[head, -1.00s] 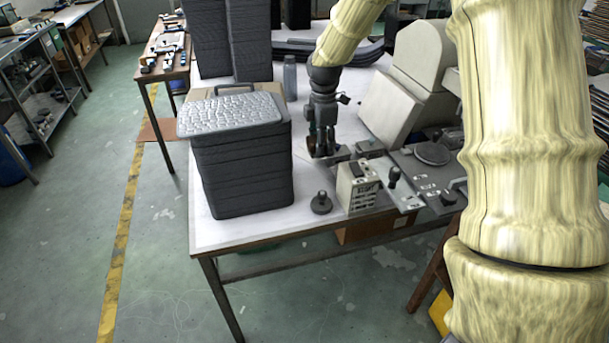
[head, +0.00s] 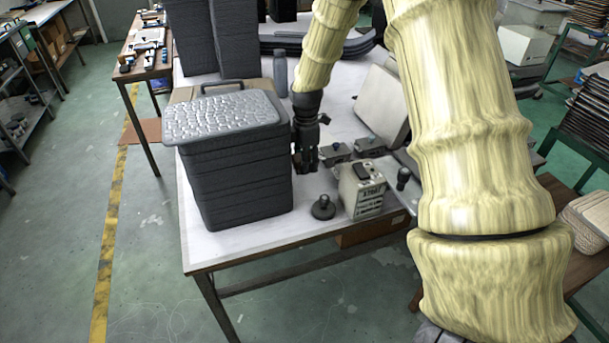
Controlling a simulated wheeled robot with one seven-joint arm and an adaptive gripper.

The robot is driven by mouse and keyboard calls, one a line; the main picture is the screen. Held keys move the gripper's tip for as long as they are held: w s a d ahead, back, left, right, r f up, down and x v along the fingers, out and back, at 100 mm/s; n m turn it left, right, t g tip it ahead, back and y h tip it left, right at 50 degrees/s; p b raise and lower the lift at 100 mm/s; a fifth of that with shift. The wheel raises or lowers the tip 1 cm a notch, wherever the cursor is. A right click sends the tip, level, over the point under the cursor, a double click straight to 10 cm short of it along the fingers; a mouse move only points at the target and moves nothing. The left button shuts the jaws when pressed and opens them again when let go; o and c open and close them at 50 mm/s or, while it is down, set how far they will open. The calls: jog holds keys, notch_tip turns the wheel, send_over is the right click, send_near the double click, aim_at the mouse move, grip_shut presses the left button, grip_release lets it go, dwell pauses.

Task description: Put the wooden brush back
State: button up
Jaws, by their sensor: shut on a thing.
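My gripper (head: 305,168) points down over the white-topped table (head: 240,238), close beside the right side of a dark stacked bin (head: 240,175). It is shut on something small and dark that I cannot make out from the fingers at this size. I cannot pick out a wooden brush anywhere else in view. My arm hides part of the table's right side.
A grey pebbled panel (head: 225,117) tops the bin. A round black knob (head: 323,208), a beige box (head: 360,190) and small grey fixtures (head: 335,152) stand close to the gripper. A grey bottle (head: 280,72) stands behind. The table's front left corner is clear.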

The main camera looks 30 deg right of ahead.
aim_at(306, 183)
jog(key=shift+s+f+p, duration=0.1)
jog(key=shift+f+p, duration=0.25)
jog(key=shift+f, duration=2.45)
jog(key=shift+f, duration=0.15)
jog(key=o, duration=1.1)
notch_tip(306, 183, up, 12)
jog(key=shift+r+b, duration=0.2)
jog(key=shift+b, duration=0.65)
